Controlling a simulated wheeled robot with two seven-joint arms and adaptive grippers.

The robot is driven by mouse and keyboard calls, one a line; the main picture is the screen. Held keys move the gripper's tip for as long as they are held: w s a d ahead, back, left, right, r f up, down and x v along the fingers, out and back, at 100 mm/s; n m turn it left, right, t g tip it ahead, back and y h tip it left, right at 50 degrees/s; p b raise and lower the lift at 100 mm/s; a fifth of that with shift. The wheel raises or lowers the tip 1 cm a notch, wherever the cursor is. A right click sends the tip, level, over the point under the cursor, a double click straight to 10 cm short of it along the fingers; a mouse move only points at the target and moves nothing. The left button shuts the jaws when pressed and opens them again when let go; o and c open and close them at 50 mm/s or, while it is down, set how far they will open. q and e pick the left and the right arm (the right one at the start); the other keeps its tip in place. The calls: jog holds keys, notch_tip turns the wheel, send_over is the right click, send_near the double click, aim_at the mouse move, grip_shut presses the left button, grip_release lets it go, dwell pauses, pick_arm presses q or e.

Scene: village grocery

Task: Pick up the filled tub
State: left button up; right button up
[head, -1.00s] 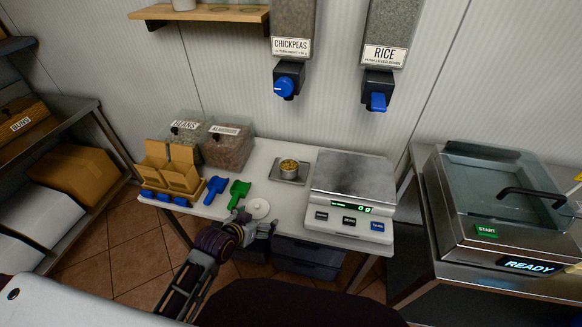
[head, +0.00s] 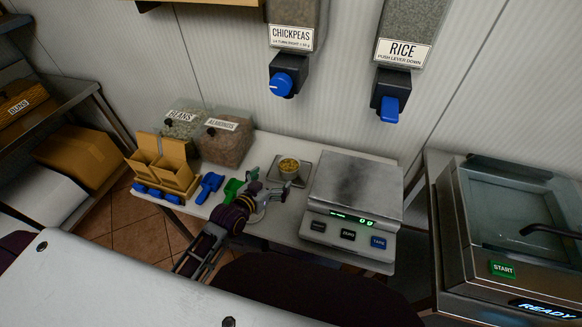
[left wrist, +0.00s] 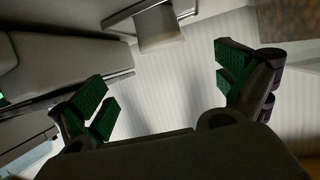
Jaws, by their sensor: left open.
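My right gripper is not in view.
A scale (head: 352,195) reading zero stands right of the tub. Blue (head: 209,187) and green (head: 232,189) scoops lie left of my gripper, near bins of beans (head: 183,126) and almonds (head: 228,142). Dispensers hang above.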

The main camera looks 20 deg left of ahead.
pick_arm(q)
send_near(293, 161)
jog(key=shift+s+r, duration=0.95)
jog(key=shift+s, duration=0.3)
jog(key=shift+x, duration=1.85)
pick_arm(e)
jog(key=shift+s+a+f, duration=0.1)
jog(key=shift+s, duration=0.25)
pick_arm(q)
jog(key=shift+w+f, duration=0.1)
jog(key=shift+f+x, duration=0.2)
jog(key=shift+x, duration=1.2)
jog(key=shift+a+x, duration=0.2)
jog(key=shift+x, duration=0.8)
